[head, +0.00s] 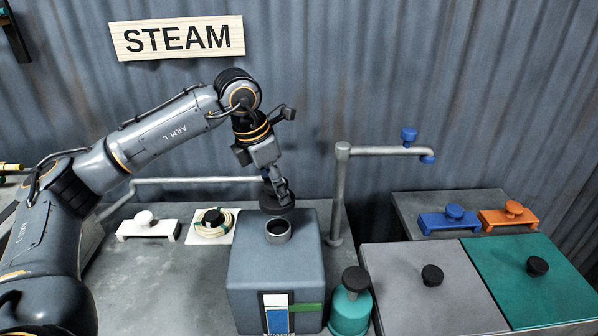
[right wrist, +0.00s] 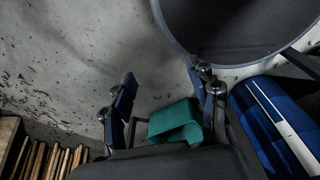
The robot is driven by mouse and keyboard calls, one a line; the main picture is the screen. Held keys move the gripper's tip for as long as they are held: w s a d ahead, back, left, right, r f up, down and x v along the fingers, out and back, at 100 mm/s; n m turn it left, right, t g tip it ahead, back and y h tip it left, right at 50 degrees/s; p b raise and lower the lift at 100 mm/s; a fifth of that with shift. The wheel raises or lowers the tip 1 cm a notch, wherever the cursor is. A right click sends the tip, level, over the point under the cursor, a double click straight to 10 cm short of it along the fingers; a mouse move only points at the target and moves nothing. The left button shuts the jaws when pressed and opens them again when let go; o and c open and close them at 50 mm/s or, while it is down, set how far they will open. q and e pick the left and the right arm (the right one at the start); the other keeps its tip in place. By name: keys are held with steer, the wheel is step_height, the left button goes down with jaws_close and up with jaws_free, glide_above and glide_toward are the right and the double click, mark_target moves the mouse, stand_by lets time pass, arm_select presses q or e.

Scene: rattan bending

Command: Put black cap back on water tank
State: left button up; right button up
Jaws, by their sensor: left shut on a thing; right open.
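The water tank (head: 255,262) is a grey-blue box on the metal bench, with a level gauge (head: 277,312) on its front. Its round filler neck (head: 278,231) stands open on top. My left gripper (head: 277,186) points down and is shut on the black cap (head: 276,203). The cap is above and slightly behind the open neck in the head view, and I cannot tell its exact height. My right gripper (right wrist: 165,95) shows only in the right wrist view. It is open and empty, with its fingers apart over the floor.
A teal bottle with a black top (head: 350,302) stands right of the tank. A pipe with a blue tap (head: 408,135) rises behind. Grey (head: 415,285) and teal (head: 545,283) lidded boxes are at right. In the right wrist view, a green block (right wrist: 175,122) is near the fingers.

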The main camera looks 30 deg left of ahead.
mark_target(276, 203)
arm_select(q)
steer(key=shift+a+f, duration=0.1)
steer(key=shift+f, duration=0.05)
steer(key=shift+b+x, duration=0.8)
steer(key=shift+x, duration=0.35)
steer(key=f+b, duration=0.1)
steer(key=f, duration=0.1)
steer(key=shift+s+a+f+b, duration=0.2)
steer(key=shift+f+b, duration=0.1)
steer(key=shift+b, duration=0.1)
steer(key=shift+f+b, duration=0.65)
steer(key=shift+f, duration=0.15)
arm_select(e)
steer(key=f, duration=0.4)
steer(key=shift+w+f, duration=0.2)
steer(key=shift+w, duration=0.15)
steer(key=shift+f, duration=0.25)
arm_select(q)
steer(key=shift+f+b, duration=0.15)
steer(key=shift+b, duration=0.4)
arm_select(e)
steer(key=shift+f, duration=0.35)
